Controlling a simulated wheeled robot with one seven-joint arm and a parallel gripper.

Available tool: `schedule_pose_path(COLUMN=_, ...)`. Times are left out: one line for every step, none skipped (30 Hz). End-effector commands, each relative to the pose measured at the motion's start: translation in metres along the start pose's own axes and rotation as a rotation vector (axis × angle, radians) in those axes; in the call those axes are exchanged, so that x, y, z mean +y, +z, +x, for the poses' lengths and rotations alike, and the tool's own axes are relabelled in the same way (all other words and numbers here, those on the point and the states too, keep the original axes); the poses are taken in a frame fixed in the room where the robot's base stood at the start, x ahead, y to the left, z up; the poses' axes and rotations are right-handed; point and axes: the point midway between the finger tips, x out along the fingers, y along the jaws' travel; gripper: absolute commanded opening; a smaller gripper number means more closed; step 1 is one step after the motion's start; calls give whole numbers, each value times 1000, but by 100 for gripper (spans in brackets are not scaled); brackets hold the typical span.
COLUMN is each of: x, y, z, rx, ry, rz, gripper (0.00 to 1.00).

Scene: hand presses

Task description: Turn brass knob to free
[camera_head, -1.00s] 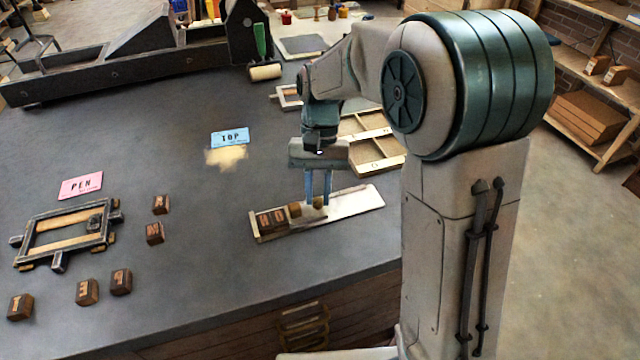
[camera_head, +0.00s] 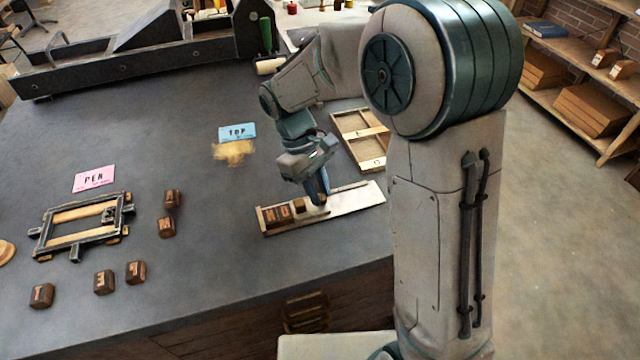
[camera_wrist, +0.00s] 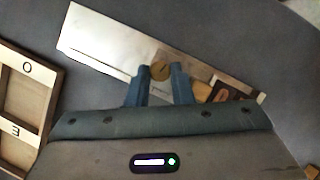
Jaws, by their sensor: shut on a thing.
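The brass knob (camera_wrist: 160,70) sits on the composing stick (camera_wrist: 110,42), a flat metal tray with a wooden rail. My gripper (camera_wrist: 160,82) is shut on the knob, with a blue finger on each side of it in the wrist view. In the head view my gripper (camera_head: 318,194) comes down tilted over the composing stick (camera_head: 355,197), and its fingers hide the knob. Dark wooden type blocks (camera_head: 283,213) lie in the left end of the stick, beside a lighter wooden block.
A divided wooden tray (camera_head: 362,137) lies behind the stick. A blue TOP card (camera_head: 237,132), a pink PEN card (camera_head: 94,179), a metal frame (camera_head: 82,226) and several loose type blocks (camera_head: 136,271) lie to the left. The bench's front edge is close to the stick.

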Motion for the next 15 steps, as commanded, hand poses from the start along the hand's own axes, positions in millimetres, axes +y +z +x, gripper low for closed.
schedule_pose_path(x=-1, y=0, z=-1, rx=0, ry=15, rz=-35, gripper=0)
schedule_pose_path(x=-1, y=1, z=-1, rx=0, ry=23, rz=-54, gripper=0)
schedule_pose_path(x=-1, y=1, z=-1, rx=-1, ry=33, rz=-80, gripper=0)
schedule_pose_path(x=-2, y=1, z=-1, rx=-1, ry=41, rz=-98, gripper=0)
schedule_pose_path(x=-2, y=1, z=-1, rx=-1, ry=48, rz=-115, gripper=0)
schedule_pose_path(x=-2, y=1, z=-1, rx=0, ry=57, rz=-136, gripper=0)
schedule_pose_path(x=-2, y=0, z=-1, rx=0, ry=62, rz=-150, gripper=0)
schedule_pose_path(x=-2, y=0, z=-1, rx=1, ry=68, rz=-163, gripper=0)
schedule_pose_path(x=-2, y=0, z=-1, rx=0, ry=75, rz=-180, gripper=0)
schedule_pose_path(x=-2, y=1, z=-1, rx=0, ry=80, rz=-191, gripper=0)
schedule_pose_path(x=-2, y=1, z=0, rx=0, ry=84, rz=-200, gripper=0)
schedule_pose_path(x=-2, y=1, z=0, rx=0, ry=89, rz=-213, gripper=0)
schedule_pose_path(x=-2, y=1, z=0, rx=-1, ry=92, rz=-221, gripper=0)
schedule_pose_path(x=-3, y=1, z=0, rx=-1, ry=94, rz=-228, gripper=0)
schedule_pose_path(x=-3, y=1, z=0, rx=-1, ry=97, rz=-235, gripper=0)
